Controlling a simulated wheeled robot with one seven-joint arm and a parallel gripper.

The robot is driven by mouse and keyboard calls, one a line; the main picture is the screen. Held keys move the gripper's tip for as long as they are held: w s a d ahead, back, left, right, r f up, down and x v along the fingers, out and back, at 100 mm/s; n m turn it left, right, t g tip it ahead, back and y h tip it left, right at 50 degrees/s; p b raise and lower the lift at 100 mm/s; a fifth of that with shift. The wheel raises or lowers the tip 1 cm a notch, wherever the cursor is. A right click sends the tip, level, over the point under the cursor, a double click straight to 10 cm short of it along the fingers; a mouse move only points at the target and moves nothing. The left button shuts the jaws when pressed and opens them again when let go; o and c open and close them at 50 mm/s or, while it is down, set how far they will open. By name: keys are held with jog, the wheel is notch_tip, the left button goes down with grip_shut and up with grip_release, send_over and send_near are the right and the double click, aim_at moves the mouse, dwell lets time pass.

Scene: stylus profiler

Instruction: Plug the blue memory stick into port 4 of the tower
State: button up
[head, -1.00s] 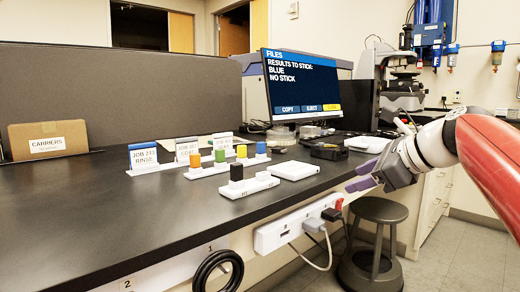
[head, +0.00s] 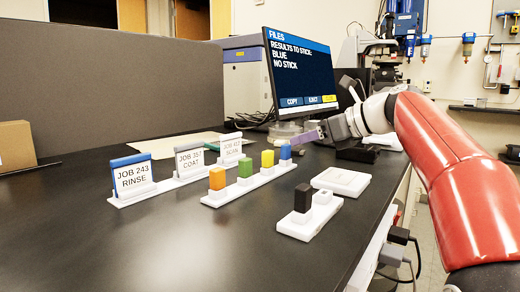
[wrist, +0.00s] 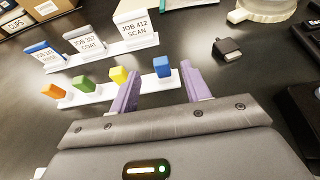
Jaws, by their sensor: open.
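The blue memory stick (head: 285,152) stands upright at the far right end of a white rack (head: 212,200), beside yellow, green and orange sticks. In the wrist view the blue stick (wrist: 163,67) appears between the two purple fingers of my gripper (wrist: 161,70). The fingers are open and empty. In the head view my gripper (head: 310,138) is just right of the blue stick and looks higher; the exact gap cannot be told. I cannot make out the tower or its port 4 for certain. The monitor (head: 298,72) reads "Results to stick: blue, no stick".
A black stick (head: 303,198) stands in a small white base (head: 312,222) near the bench's right edge, by a flat white box (head: 341,180). Job cards (head: 133,178) stand behind the rack. A dark connector-like block (wrist: 228,48) lies right of my fingers. The front left bench is clear.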

aim_at(287, 145)
jog(key=x, duration=0.2)
jog(key=shift+w+a, duration=0.2)
jog(key=shift+a, duration=0.1)
jog(key=x, duration=0.3)
jog(key=b+x, duration=0.1)
jog(key=x, duration=0.1)
jog(key=shift+w+a+f, duration=0.1)
jog(key=shift+a+f, duration=0.05)
jog(key=shift+f, duration=0.25)
jog(key=shift+c, duration=0.5)
grip_shut()
